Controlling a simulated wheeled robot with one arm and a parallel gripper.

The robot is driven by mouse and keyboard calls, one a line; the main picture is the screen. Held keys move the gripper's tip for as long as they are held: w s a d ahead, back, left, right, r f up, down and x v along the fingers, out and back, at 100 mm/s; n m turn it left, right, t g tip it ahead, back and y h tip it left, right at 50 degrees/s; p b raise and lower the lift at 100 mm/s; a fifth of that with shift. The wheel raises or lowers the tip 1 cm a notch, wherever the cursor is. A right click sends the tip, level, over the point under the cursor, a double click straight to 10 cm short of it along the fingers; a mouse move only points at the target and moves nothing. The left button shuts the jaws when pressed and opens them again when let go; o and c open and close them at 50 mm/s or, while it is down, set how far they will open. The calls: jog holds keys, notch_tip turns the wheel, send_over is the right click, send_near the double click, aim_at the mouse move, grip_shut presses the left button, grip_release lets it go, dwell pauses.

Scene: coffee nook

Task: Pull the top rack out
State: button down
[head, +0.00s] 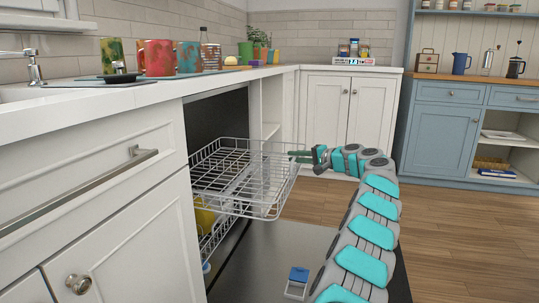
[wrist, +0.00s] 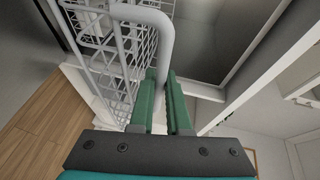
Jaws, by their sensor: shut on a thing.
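The top rack (head: 236,191) is a white wire basket. It stands partly out of the dishwasher opening, over the lowered door (head: 262,250). My gripper (head: 298,156) is at the rack's outer right end in the head view. In the wrist view my gripper's green fingers (wrist: 163,100) are closed around a thick white bar of the top rack (wrist: 156,45). The top rack looks empty. The lower rack (head: 213,236) sits below it, mostly inside, with a yellow item (head: 203,217) in it.
The counter (head: 120,97) above holds several mugs, including a red one (head: 157,58). A blue and white object (head: 297,283) lies on the lowered door. White cabinets (head: 350,110) stand behind, and a blue cabinet (head: 437,140) stands at the right. The wooden floor (head: 450,240) at right is clear.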

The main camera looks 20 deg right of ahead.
jog(key=s+d+p, duration=0.2)
jog(key=s+d, duration=0.3)
jog(key=d, duration=0.2)
jog(key=shift+f, duration=0.15)
jog(key=shift+s+d, duration=0.1)
jog(key=c, duration=0.9)
grip_release()
jog(key=v, duration=0.8)
